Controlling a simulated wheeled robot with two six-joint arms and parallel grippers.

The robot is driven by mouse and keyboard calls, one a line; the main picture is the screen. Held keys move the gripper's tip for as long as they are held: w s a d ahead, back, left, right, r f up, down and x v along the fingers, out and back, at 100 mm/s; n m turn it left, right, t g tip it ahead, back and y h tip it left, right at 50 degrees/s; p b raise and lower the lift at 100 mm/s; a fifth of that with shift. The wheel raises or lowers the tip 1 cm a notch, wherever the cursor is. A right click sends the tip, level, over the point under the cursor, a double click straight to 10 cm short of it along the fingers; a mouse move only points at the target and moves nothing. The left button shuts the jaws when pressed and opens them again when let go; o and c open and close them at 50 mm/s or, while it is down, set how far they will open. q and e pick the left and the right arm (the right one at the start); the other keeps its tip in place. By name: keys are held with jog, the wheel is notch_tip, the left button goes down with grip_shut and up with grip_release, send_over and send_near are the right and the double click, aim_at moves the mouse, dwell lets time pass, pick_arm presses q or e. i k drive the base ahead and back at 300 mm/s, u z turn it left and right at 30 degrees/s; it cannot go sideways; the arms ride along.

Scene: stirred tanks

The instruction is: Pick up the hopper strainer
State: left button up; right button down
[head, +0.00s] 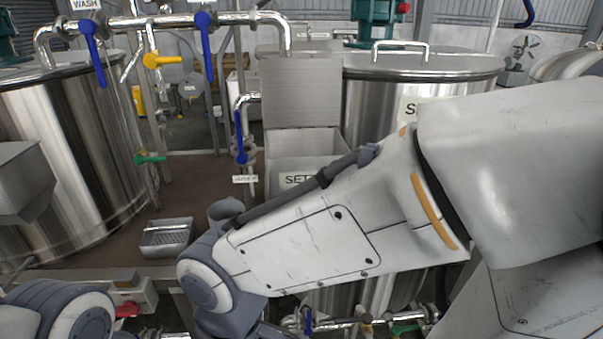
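A small metal tray-like basket with a perforated bottom (167,236), which looks like the hopper strainer, rests on the brown deck left of centre. It appears empty, and no gripper touches it in view. My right arm crosses the picture from the right, and its grey joint is close to the basket's lower right. The end of that arm runs below the bottom edge, so my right gripper is out of view. Only a joint of my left arm shows at the lower left, and my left gripper is out of view.
A large steel tank (70,150) stands at left, another (375,105) behind my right arm. An open metal hopper (303,145) with a raised lid stands between them. Pipes with blue valve handles (93,45) hang above the deck. A metal chute (22,180) juts in at left.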

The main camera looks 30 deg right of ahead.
aim_at(167, 237)
jog(key=u, duration=0.05)
jog(key=k, duration=0.5)
jog(key=u, duration=1.35)
jog(key=i, duration=0.85)
jog(key=z, duration=2.6)
jog(key=i, duration=0.5)
jog(key=z, duration=0.05)
